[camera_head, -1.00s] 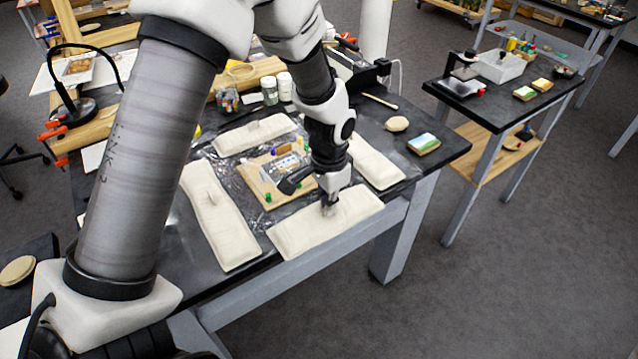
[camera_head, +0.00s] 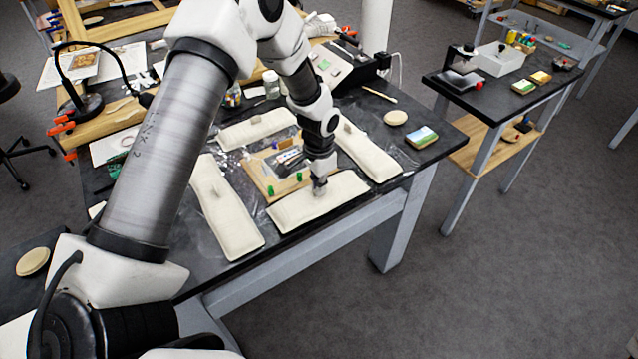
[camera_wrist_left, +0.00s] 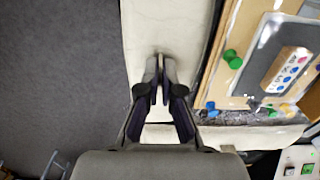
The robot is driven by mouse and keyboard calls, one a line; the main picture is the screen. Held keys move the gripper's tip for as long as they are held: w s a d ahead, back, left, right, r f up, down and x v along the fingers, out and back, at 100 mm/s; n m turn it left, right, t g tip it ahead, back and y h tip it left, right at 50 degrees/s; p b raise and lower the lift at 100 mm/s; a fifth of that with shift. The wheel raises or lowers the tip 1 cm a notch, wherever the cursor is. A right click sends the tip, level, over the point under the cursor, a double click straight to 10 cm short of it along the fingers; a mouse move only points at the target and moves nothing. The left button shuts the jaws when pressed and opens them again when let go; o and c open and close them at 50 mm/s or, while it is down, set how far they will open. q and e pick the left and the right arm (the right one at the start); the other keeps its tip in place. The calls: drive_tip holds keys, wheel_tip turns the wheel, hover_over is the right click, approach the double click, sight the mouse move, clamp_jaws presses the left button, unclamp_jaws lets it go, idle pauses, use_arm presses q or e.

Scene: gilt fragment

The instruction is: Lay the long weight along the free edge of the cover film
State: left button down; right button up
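The cream long weight (camera_head: 335,198) lies along the near side of the board, with its front side a little in from the table's front edge. My left gripper (camera_head: 319,188) points down at its middle, fingers close together on its small raised handle; the handle is mostly hidden. In the left wrist view the fingertips (camera_wrist_left: 160,82) meet over the pale weight (camera_wrist_left: 165,30). I cannot tell whether the weight touches the table. The clear, wrinkled cover film (camera_head: 234,166) shows around the wooden board (camera_head: 268,188). My right gripper is out of view.
Similar weights lie on the left (camera_head: 222,208), back (camera_head: 246,132) and right (camera_head: 368,152) sides of the board. A colourful block (camera_head: 422,137) and a round pad (camera_head: 396,118) sit farther right. The bench's right front corner is clear.

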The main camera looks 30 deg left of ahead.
use_arm(q)
drive_tip(key=shift+f, duration=0.25)
drive_tip(key=c, duration=1.3)
unclamp_jaws()
drive_tip(key=shift+r, duration=0.2)
wheel_tip(320, 180, up, 13)
drive_tip(key=shift+f+b, duration=0.15)
drive_tip(key=shift+b, duration=1.05)
